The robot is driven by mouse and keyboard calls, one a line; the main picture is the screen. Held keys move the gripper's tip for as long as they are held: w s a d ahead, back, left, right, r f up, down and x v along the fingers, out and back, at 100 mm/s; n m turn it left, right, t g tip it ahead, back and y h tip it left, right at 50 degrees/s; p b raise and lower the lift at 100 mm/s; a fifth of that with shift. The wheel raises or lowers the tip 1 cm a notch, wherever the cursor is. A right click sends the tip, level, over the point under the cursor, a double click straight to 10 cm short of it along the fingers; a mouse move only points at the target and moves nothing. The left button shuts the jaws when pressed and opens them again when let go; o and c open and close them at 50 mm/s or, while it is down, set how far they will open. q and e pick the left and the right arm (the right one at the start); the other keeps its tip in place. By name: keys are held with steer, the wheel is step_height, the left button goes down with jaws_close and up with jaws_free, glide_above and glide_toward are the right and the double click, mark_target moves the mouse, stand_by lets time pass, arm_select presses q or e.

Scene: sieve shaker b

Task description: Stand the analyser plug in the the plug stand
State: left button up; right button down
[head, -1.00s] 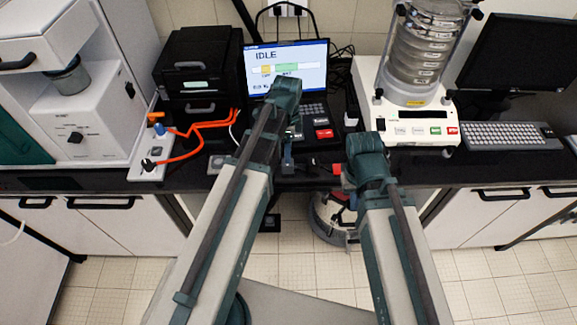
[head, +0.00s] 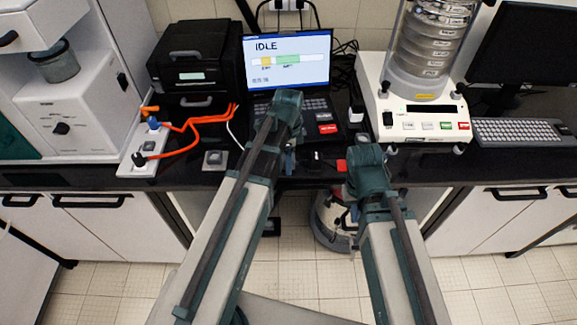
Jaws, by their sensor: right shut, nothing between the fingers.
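A white socket strip (head: 126,166) lies on the left of the counter with plugs in it. A black plug (head: 139,159) with an orange cable sits at its near end, and a blue plug (head: 153,122) near its far end. I cannot tell which is the analyser plug. A small grey block (head: 215,160) right of the strip may be the plug stand; it looks empty. My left gripper (head: 288,162) hangs at the counter's front edge, right of the block, its fingers too small to read. My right gripper (head: 346,167) is shut and empty, partly hidden by its wrist.
A laptop (head: 290,62) reading IDLE stands at the back middle, beside a black box-shaped machine (head: 195,62). A sieve shaker (head: 424,112) and a keyboard (head: 520,133) are at the right. A white analyser (head: 85,112) stands at the left. Orange cables (head: 190,126) cross the counter.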

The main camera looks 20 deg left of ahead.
stand_by(0.9)
arm_select(q)
jaws_close()
steer(key=shift+r, duration=0.2)
stand_by(0.3)
steer(key=shift+r+p, duration=2.9)
steer(key=shift+p, duration=0.2)
steer(key=shift+r+p, duration=1.5)
steer(key=shift+f, duration=0.1)
